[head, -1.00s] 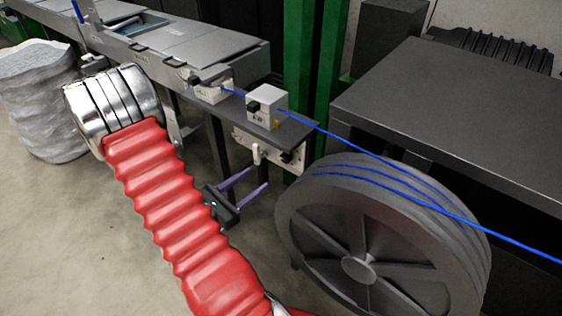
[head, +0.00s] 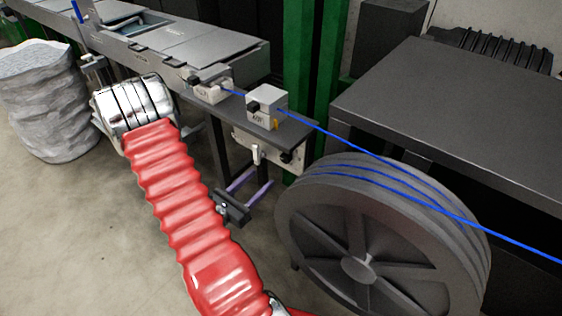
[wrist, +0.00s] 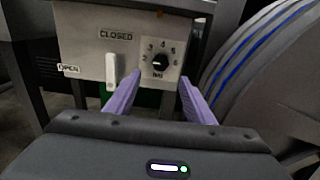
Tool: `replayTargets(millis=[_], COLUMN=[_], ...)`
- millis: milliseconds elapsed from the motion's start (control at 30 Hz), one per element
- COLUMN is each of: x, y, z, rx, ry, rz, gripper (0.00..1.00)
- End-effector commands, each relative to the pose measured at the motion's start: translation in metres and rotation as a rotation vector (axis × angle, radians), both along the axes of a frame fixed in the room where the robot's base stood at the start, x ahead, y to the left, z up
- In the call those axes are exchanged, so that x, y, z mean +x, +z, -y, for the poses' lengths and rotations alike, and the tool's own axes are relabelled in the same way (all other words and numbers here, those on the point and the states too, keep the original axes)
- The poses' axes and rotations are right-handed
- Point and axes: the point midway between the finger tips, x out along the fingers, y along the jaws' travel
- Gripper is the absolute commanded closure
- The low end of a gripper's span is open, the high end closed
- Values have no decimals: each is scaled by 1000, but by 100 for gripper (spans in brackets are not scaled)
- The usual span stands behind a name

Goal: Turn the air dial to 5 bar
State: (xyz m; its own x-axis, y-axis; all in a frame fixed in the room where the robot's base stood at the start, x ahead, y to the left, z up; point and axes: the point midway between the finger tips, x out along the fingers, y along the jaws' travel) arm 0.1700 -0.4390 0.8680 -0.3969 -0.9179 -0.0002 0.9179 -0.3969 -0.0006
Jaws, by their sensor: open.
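The air dial (wrist: 159,63) is a black round knob on a white plate with numbers around it and a bar label below. Its white mark appears to point left, near the 2. My gripper (wrist: 160,76) is open and empty. Its two purple fingers point at the panel, one on each side of the dial and slightly below it, apparently short of it. In the head view my gripper (head: 262,177) is below the bench end.
A white lever (wrist: 111,72) hangs left of the dial, under a CLOSED label and beside an OPEN label, close to the left finger. The large cable reel (head: 325,215) stands to the right. Blue cable (head: 350,149) runs above it from a white box (head: 262,103).

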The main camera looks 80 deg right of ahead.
Motion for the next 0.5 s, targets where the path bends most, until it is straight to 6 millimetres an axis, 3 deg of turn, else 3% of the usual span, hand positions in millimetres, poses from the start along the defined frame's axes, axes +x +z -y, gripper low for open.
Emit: replayTargets(millis=[500], x=[-23], y=[0], z=[50], rx=[0], ry=[-3], rz=[1], gripper=[51])
